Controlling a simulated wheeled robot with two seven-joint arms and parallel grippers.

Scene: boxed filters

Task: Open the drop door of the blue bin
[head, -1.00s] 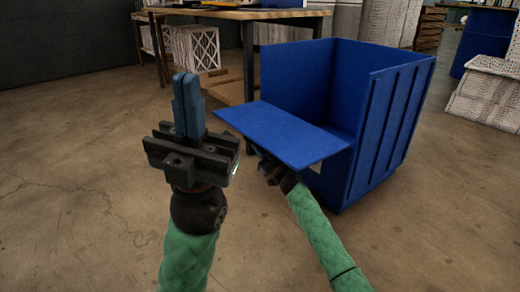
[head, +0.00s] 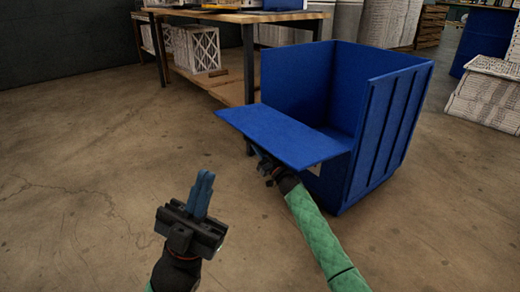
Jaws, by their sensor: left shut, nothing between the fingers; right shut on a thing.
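The blue bin (head: 385,135) stands on the floor right of centre, with its open side towards the left front. Its drop door (head: 285,135) is folded outward and sticks out nearly level from the front. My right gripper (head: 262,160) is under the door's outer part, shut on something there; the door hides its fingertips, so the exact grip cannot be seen. My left gripper (head: 201,190) is shut and empty, pointing up, in front of the bin and clear of the door.
A wooden-topped workbench (head: 225,16) stands behind the bin, with a boxed filter (head: 196,50) on its lower shelf. White boxes (head: 487,95) are stacked at the right. Another blue container (head: 487,40) is at the back right. The floor at left is clear.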

